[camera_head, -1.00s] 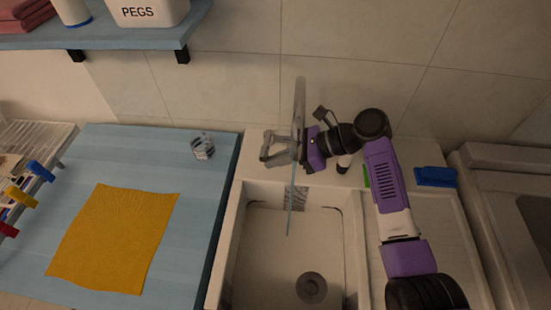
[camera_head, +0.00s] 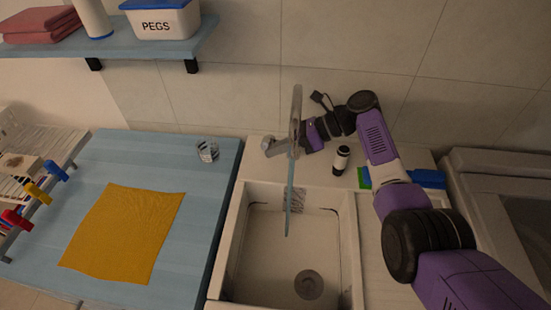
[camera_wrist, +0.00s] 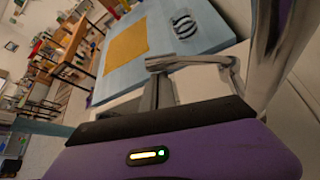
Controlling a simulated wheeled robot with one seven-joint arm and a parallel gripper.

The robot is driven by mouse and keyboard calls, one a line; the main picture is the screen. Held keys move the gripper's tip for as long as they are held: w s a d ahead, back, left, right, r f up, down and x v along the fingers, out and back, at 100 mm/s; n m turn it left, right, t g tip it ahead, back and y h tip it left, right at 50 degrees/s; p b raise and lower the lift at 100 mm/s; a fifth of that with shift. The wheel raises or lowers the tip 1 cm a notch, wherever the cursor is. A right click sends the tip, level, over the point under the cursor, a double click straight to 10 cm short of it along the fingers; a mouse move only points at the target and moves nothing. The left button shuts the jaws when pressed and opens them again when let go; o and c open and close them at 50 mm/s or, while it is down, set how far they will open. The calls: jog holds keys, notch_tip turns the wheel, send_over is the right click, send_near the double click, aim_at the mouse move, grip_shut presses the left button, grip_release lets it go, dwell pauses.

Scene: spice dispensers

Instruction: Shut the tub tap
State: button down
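The tub tap (camera_head: 297,105) is a tall chrome spout behind the basin. A thin bluish stream of water (camera_head: 289,208) falls from it into the tub (camera_head: 262,262). The tap's chrome lever (camera_wrist: 190,61) lies across the wrist view; it also shows left of the spout in the head view (camera_head: 270,146). My gripper (camera_wrist: 158,82) has its grey fingers close together in the middle of the wrist view, beside the lever's left end. It looks shut with nothing between the fingers. Contact with the lever is unclear. The spout partly hides my gripper (camera_head: 286,147) in the head view.
A glass (camera_head: 207,151) and a yellow cloth (camera_head: 123,232) are on the blue counter (camera_head: 190,225). A dark bottle (camera_head: 341,160) and blue and green items (camera_head: 426,178) stand right of the tap. A shelf (camera_head: 135,47) with a pegs tub (camera_head: 162,22) hangs upper left.

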jog(key=shift+w+r, duration=0.15)
jog(key=shift+r, duration=0.05)
jog(key=f, duration=0.1)
jog(key=s+f, duration=0.1)
jog(key=s+f+p, duration=0.1)
jog(key=f, duration=0.1)
jog(key=shift+d, duration=0.3)
jog(key=b+v, duration=0.1)
jog(key=v, duration=0.5)
jog(key=b+v, duration=0.1)
jog(key=v, duration=0.6)
jog(key=b+v, duration=0.1)
jog(key=v, duration=0.6)
jog(key=shift+w+f, duration=0.2)
jog(key=shift+w, duration=0.2)
